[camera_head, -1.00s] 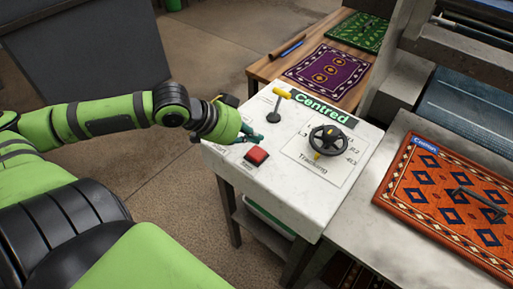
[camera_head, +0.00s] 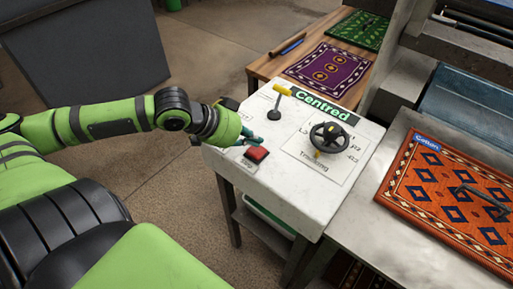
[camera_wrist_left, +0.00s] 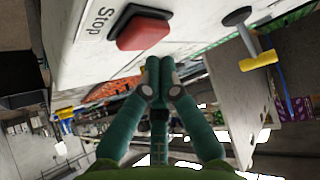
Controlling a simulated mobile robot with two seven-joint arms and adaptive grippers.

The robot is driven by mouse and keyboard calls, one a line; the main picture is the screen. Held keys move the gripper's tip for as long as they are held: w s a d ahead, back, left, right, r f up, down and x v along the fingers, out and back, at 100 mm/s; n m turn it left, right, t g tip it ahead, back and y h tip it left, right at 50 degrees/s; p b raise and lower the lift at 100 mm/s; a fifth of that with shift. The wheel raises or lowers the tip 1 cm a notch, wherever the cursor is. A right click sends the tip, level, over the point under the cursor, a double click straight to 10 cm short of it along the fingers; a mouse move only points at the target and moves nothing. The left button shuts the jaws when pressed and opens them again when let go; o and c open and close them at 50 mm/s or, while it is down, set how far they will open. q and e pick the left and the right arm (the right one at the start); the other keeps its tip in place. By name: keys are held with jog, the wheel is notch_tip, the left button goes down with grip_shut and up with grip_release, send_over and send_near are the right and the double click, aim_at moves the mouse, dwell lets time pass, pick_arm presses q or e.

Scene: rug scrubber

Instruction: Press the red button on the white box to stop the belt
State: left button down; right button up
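The red button (camera_head: 257,154) sits on top of the white box (camera_head: 290,195), near its left edge. In the left wrist view the red button (camera_wrist_left: 143,31) stands beside the word "Stop", just beyond my fingertips. My left gripper (camera_head: 256,140) is close behind the button, over the box's left part. In the left wrist view the left gripper (camera_wrist_left: 159,72) has its green fingers together, with nothing between them. I see a small gap between the fingertips and the button; contact does not show. My right gripper is not in view.
A lever with a yellow handle (camera_head: 282,91) and a black handwheel (camera_head: 327,138) stand on the box, near a "Centred" sign (camera_head: 320,105). An orange patterned rug (camera_head: 450,195) lies on the belt at the right. A wooden table (camera_head: 262,72) with rugs is behind.

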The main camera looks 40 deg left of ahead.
aim_at(253, 149)
pick_arm(q)
jog(key=shift+f, duration=0.1)
dwell(0.6)
jog(key=shift+f, duration=0.35)
jog(key=shift+f, duration=0.55)
dwell(0.7)
jog(key=shift+r, duration=0.15)
jog(key=shift+r+p, duration=0.8)
jog(key=shift+p, duration=0.2)
notch_tip(253, 149, up, 5)
jog(key=p, duration=0.6)
jog(key=shift+r, duration=0.1)
